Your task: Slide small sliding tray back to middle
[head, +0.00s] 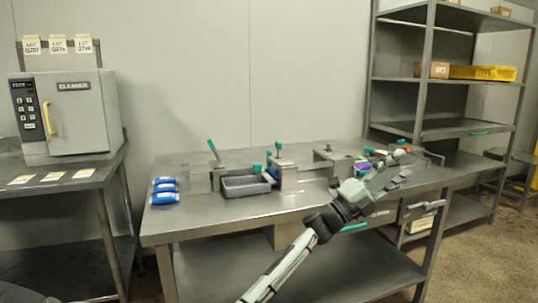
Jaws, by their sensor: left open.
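A small grey tray (246,186) sits on the steel table left of the middle, beside a metal block fixture (284,174) with teal handles. I cannot tell for certain that it is the small sliding tray. My left gripper (402,168) is over the right part of the table, well to the right of this tray. It is open, with its fingers pointing right and up. Colourful small items (372,160) lie just behind it, partly hidden by the hand. My right gripper is not in view.
Several blue packets (165,190) lie at the table's left end. A teal-handled lever (213,150) stands behind the tray. A cleaner machine (72,112) is on the left bench. A metal shelf (430,80) stands at the back right. The table's front left (200,222) is clear.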

